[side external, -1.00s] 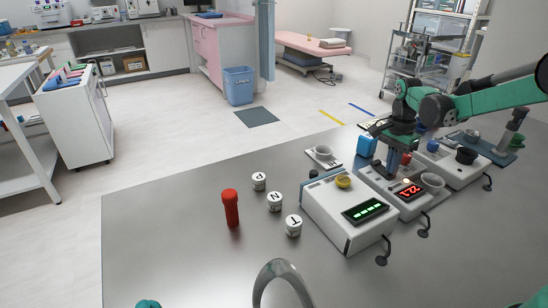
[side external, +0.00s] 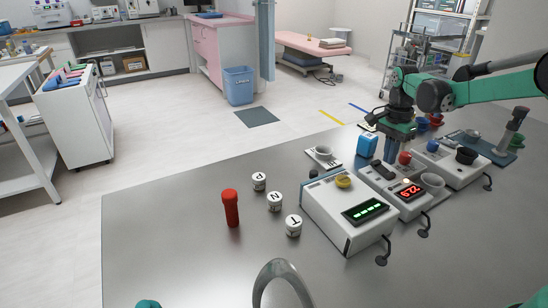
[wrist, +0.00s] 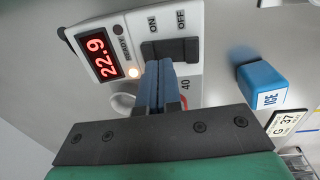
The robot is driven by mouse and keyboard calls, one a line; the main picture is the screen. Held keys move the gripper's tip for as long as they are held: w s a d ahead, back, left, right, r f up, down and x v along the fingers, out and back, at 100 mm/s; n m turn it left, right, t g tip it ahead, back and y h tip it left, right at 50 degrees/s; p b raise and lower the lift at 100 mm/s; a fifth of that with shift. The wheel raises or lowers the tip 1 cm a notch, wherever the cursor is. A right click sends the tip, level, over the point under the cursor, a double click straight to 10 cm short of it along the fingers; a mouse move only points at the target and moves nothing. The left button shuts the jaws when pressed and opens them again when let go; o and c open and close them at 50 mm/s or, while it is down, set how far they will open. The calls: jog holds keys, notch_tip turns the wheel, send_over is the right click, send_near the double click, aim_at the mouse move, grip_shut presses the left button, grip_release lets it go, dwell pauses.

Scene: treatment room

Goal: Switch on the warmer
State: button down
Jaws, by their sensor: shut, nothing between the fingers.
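The warmer (side external: 412,207) is a white box with a red display; in the wrist view (wrist: 190,85) the display (wrist: 98,58) reads 22.9. My gripper (side external: 388,157) is shut and empty, above the back part of the warmer. In the wrist view its blue fingers (wrist: 160,82) overlap the near edge of the switch; I cannot tell whether they touch.
A blue ICE block (side external: 367,145) stands behind the warmer. A white device with a green display (side external: 366,211) is on its left, another white device (side external: 460,170) on its right.

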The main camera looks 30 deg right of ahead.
aim_at(391, 174)
notch_tip(391, 174, up, 13)
jog(key=s, duration=0.1)
jog(key=shift+s+f, duration=0.2)
jog(key=shift+s, duration=0.2)
